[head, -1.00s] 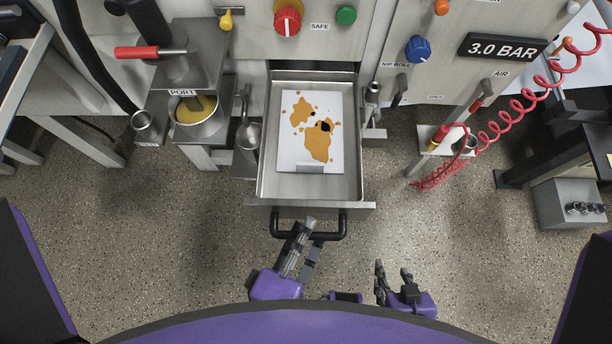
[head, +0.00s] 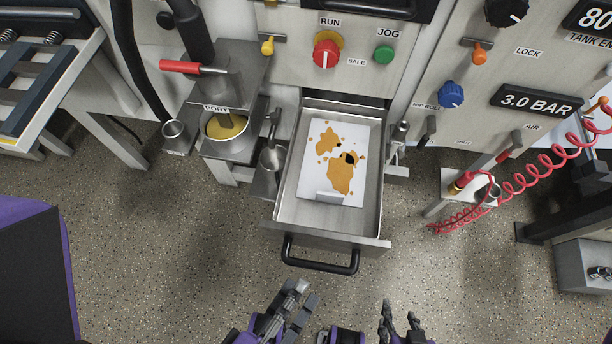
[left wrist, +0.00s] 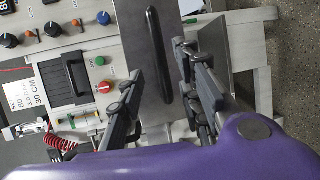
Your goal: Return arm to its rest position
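My left gripper (head: 296,304) is in front of the open drawer (head: 376,190), a little short of its black handle (head: 320,266). Its fingers are apart and hold nothing; they also show spread in the left wrist view (left wrist: 158,92). My right gripper (head: 400,318) is at the lower edge of the head view, to the right of the left one. Its fingers are apart with nothing between them. In the drawer lies a white sheet (head: 313,178) with orange-brown blotches and a dark spot.
Left of the drawer are a cup of yellow liquid (head: 226,126) under the port and a red-handled lever (head: 180,66). On the right are a coiled red air hose (head: 520,178) and a grey box (head: 585,262). The speckled floor (head: 160,260) before the drawer is clear.

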